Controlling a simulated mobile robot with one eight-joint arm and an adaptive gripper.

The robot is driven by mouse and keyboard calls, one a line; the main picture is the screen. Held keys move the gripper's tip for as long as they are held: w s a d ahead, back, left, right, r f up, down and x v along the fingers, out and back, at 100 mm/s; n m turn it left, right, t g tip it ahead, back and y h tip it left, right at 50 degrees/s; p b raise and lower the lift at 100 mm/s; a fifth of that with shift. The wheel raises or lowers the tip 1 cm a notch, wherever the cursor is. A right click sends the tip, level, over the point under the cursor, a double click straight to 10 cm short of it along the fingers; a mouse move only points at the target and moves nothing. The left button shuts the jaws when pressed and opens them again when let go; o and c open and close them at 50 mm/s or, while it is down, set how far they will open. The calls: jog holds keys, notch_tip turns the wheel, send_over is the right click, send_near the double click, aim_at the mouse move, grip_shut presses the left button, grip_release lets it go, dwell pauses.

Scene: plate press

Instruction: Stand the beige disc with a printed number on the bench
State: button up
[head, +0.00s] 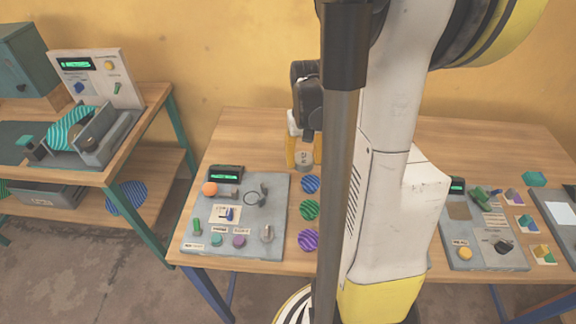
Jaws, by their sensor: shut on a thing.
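My gripper (300,152) is at the bench, with yellow fingers pointing down, partly hidden behind my column. It is shut on a small beige disc (304,160) low over the wooden bench (240,150). The disc shows a faint dark mark on its face, too small to read. I cannot tell whether the disc touches the bench top.
A grey control panel (270,225) with knobs and buttons lies left of the gripper. Blue (310,184), green (309,210) and purple (309,240) striped discs lie in front. Another panel (487,258) is at right. The bench behind the left panel is clear.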

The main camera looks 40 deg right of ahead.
jog(key=b, duration=0.4)
send_over(284, 167)
notch_tip(284, 167, down, 7)
jog(key=shift+r, duration=0.1)
jog(key=shift+f+b, duration=0.9)
jog(key=shift+f, duration=1.1)
jog(key=shift+f, duration=0.15)
jog(key=o, duration=1.3)
